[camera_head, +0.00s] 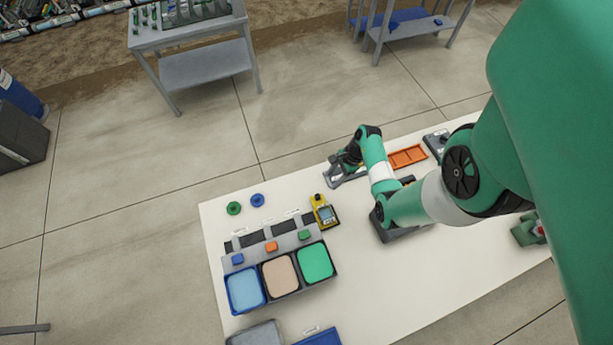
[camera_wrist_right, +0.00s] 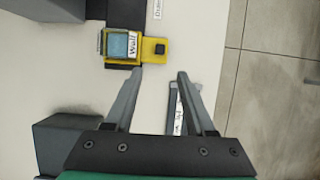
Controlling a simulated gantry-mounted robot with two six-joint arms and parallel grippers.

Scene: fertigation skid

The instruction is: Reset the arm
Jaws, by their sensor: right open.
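My right arm comes in from the right in the head view and reaches over the white table. Its gripper (camera_head: 345,163) is above the table's far edge, past the yellow meter (camera_head: 324,213). The yellow meter (camera_wrist_right: 136,47) with a blue screen lies just beyond the fingertips there. A grey holder (camera_wrist_right: 174,112) with a white label shows between the fingers. My left gripper is not in view.
On the white table (camera_head: 380,300) are a rack with blue, beige and green bins (camera_head: 315,263), a green ring (camera_head: 234,208), a blue ring (camera_head: 257,200) and an orange tray (camera_head: 407,157). The near middle of the table is clear.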

